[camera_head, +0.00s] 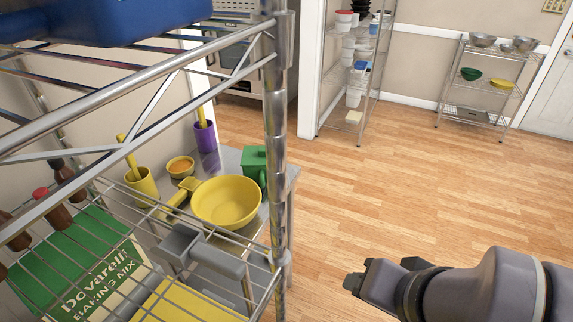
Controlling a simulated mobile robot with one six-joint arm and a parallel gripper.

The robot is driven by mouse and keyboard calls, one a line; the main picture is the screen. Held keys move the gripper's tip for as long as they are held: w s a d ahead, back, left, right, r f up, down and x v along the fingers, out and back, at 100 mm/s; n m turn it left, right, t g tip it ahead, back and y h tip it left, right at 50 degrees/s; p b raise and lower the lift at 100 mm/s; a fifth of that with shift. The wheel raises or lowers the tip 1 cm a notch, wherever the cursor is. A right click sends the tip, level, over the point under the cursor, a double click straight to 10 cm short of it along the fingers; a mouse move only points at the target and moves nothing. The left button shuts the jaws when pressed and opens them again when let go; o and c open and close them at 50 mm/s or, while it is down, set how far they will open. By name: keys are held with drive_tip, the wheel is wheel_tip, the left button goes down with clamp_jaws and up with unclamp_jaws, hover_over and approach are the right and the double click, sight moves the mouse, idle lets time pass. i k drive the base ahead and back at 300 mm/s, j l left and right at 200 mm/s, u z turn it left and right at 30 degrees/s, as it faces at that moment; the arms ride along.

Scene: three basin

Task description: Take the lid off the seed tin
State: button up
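I cannot make out a thing that is plainly a seed tin. My gripper (364,275) is at the lower right, over the wood floor and pointing left. It is well apart from the box and touches nothing that I can see. Its fingers are seen from an angle that hides whether they are open or shut.
A wire rack (281,130) fills the left foreground. On the steel table (232,160) are a yellow pan (228,203), a yellow cup (142,186) and a purple cup (206,137). Shelves with bowls (477,85) stand at the back. The wood floor (400,185) between is clear.

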sight(252, 156)
drive_tip(key=i+l+u, duration=0.25)
drive_tip(key=l+u, duration=0.3)
drive_tip(key=l, duration=0.15)
drive_tip(key=i+l+u, duration=0.25)
drive_tip(key=l, duration=0.15)
drive_tip(key=l+u, duration=0.3)
drive_tip(key=i+l+u, duration=0.25)
drive_tip(key=i+u, duration=0.15)
drive_tip(key=i+l+u, duration=0.8)
